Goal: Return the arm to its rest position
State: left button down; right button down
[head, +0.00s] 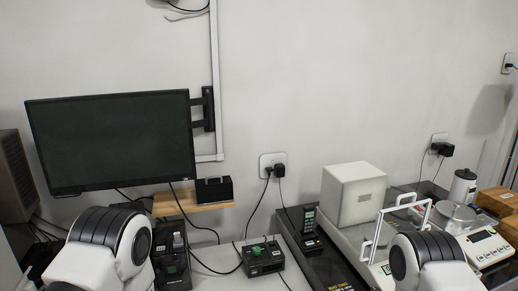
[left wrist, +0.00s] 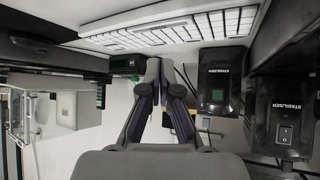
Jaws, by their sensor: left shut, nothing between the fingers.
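In the head view, my left arm (head: 98,248) shows at the bottom left and my right arm (head: 428,262) at the bottom right. Only their white and black upper links are in that picture. Neither gripper shows there. In the left wrist view my left gripper (left wrist: 161,70) is in the middle, its two dark fingers closed together at the tips with nothing held. It is apart from the surrounding things as far as I can see. The right gripper is out of both views.
A black monitor (head: 110,140) hangs on the wall over a wooden shelf (head: 196,204). A black box with a green knob (head: 262,258), a white cube-shaped device (head: 352,195) and a balance (head: 486,247) stand on the tables. The left wrist view shows two black stabiliser boxes (left wrist: 219,78) (left wrist: 284,118) close by.

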pick_arm(q)
jog(key=shift+n+g+y, duration=0.3)
jog(key=shift+g, duration=0.5)
jog(key=s+a+f, duration=0.2)
jog(key=s+f, duration=0.1)
jog(key=shift+s, duration=0.25)
jog(key=shift+n+g+y, duration=0.3)
jog(key=shift+g, duration=0.5)
jog(key=s, duration=0.2)
jog(key=s+a+f, duration=0.1)
jog(key=s+f, duration=0.1)
jog(key=s, duration=0.1)
jog(key=shift+s+a+f, duration=0.1)
jog(key=shift+s+a, duration=0.2)
jog(key=shift+s, duration=0.05)
jog(key=s+a+f+g, duration=0.1)
jog(key=s+g, duration=0.1)
jog(key=s, duration=0.7)
jog(key=s+a+f+n+g, duration=0.1)
jog(key=s+a+g, duration=0.1)
jog(key=s, duration=0.6)
jog(key=shift+s+n+g+y, duration=0.3)
jog(key=shift+s+g+y, duration=0.1)
jog(key=shift+g, duration=0.4)
